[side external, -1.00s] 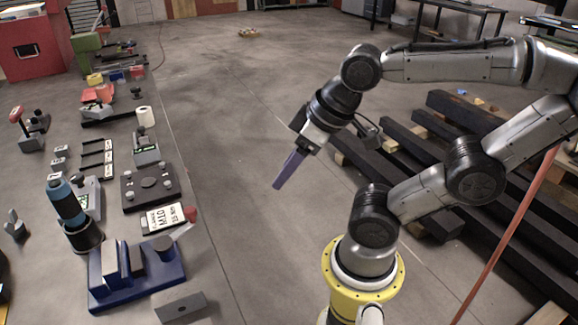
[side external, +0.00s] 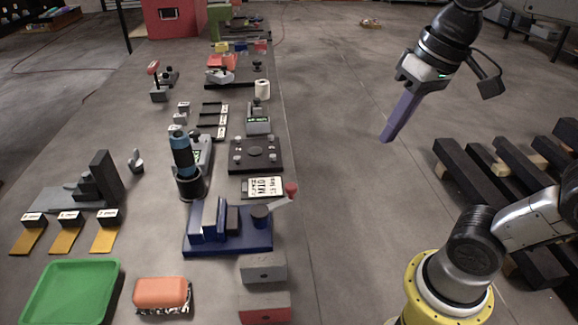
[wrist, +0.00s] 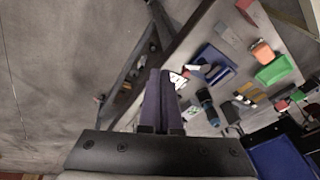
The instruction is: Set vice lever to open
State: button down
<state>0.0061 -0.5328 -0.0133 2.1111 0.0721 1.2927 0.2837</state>
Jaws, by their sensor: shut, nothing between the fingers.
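The blue base also shows small in the wrist view (wrist: 214,56); I cannot make out the lever's pose there. My gripper (side external: 387,138) has long purple fingers, shut and empty. It is up in the air right of the table, well apart from the lever. The fingers (wrist: 161,73) show together in the wrist view.
A blue-and-black cylinder tool (side external: 182,155) stands behind the vice to the left. A label plate (side external: 263,187) lies behind it. Grey (side external: 263,267) and red-fronted blocks (side external: 265,307) lie in front. A green tray (side external: 72,292) is at front left.

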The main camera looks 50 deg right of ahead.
jog(key=w+r+m+g, duration=0.2)
jog(key=w+r, duration=0.2)
jog(key=w, duration=0.4)
jog(key=w+f+m+g+y, duration=0.15)
jog(key=w+f+g, duration=0.3)
jog(key=w, duration=1.05)
jog(key=shift+g, duration=0.25)
jog(key=x, duration=0.4)
jog(key=w+x, duration=0.1)
jog(key=x, duration=0.4)
jog(key=w+f+x, duration=0.1)
jog(key=x, duration=0.4)
jog(key=shift+w+f, duration=0.1)
jog(key=shift+w, duration=0.1)
jog(key=shift+s+a, duration=0.5)
jog(key=shift+s, duration=0.3)
jog(key=shift+s+a, duration=0.55)
jog(key=shift+s, duration=0.2)
